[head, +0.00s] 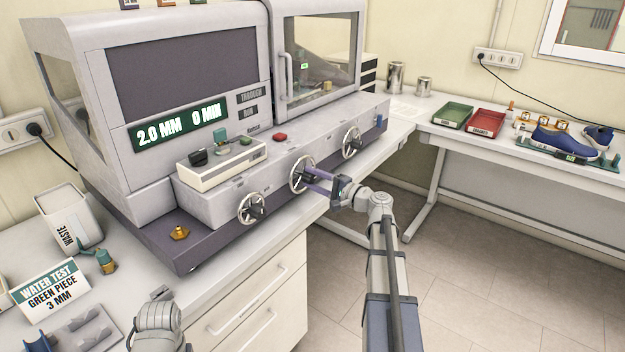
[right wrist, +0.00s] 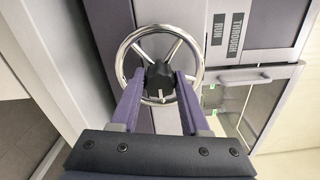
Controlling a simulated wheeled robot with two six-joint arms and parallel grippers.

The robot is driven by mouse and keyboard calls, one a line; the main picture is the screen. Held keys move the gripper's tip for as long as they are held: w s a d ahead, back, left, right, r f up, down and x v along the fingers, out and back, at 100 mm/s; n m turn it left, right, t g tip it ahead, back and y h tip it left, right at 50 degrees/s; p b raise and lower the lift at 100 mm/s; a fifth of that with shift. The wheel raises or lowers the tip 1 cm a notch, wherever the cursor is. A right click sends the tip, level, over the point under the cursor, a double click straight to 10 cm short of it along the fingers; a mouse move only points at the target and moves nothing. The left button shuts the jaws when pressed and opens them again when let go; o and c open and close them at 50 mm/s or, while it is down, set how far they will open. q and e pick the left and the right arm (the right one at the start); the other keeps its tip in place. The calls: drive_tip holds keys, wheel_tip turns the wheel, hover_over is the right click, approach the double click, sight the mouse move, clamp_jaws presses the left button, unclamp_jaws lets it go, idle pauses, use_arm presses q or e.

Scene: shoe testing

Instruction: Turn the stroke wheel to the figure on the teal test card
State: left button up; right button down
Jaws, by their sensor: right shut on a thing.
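The teal-banded test card (head: 50,288) stands on the bench at lower left and reads "WATER TEST, GREEN PIECE, 3 MM". The machine display (head: 181,124) reads "2.0 MM" and "0 MIN". Three spoked handwheels sit along the machine's front. My right gripper (head: 314,181) is shut on the dark hub of the middle wheel (head: 293,176). In the right wrist view the purple fingers lie on both sides of the hub, inside the silver rim of that wheel (right wrist: 124,53). Part of my left arm shows at the bottom left; its jaw state cannot be made out.
The left wheel (head: 252,208) and right wheel (head: 351,143) flank the held one. A red button (head: 280,137) and a cream tray (head: 222,164) with small pieces sit above. A waste bin (head: 68,217) stands left. The right bench holds green and red trays and a blue shoe (head: 563,140).

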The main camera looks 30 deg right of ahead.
idle(0.4)
drive_tip(key=shift+c, duration=2)
unclamp_jaws()
drive_tip(key=v, duration=0.7)
drive_tip(key=shift+s+d, duration=0.15)
drive_tip(key=shift+s, duration=0.2)
